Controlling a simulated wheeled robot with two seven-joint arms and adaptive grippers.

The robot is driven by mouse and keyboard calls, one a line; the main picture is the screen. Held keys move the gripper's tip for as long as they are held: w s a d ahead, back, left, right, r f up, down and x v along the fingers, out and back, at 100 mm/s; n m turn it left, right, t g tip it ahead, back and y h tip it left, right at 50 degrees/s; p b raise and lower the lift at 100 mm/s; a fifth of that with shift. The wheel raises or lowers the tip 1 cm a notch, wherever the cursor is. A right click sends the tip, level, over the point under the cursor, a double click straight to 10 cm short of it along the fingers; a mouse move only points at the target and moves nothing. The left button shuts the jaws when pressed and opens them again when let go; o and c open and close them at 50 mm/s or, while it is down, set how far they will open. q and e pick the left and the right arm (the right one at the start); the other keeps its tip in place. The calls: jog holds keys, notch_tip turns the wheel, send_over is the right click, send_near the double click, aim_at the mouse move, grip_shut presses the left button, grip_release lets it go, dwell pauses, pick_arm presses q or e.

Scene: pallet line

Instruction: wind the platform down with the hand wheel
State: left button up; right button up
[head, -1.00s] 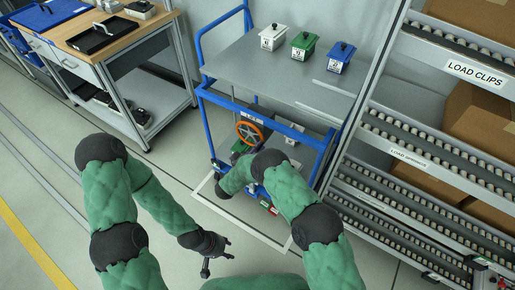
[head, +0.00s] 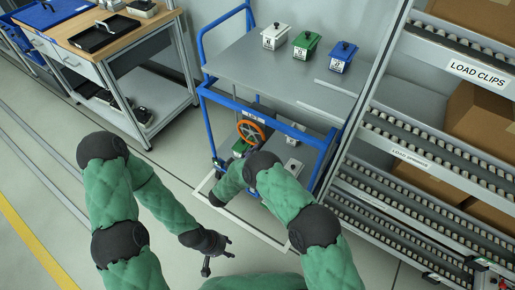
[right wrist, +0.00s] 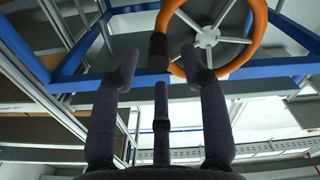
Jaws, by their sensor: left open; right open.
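The orange hand wheel (head: 250,131) with grey spokes is on the near side of the blue-framed lift cart. It shows large at the top of the right wrist view (right wrist: 211,40), with a dark handle knob (right wrist: 158,50) at its left rim. My right gripper (right wrist: 158,68) is open, its fingertips on either side of the knob, with no clear contact. In the head view my right arm hides that gripper. The grey platform (head: 270,70) is on top of the cart. My left gripper (head: 217,255) is open and empty, low over the floor.
White, green and blue lidded boxes (head: 304,40) stand on the platform. A roller rack (head: 420,130) with cartons is close on the right. A workbench (head: 110,40) stands at the back left. Floor to the left is clear.

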jog(key=v, duration=0.7)
jog(key=shift+s+a, duration=0.25)
jog(key=shift+s, duration=0.05)
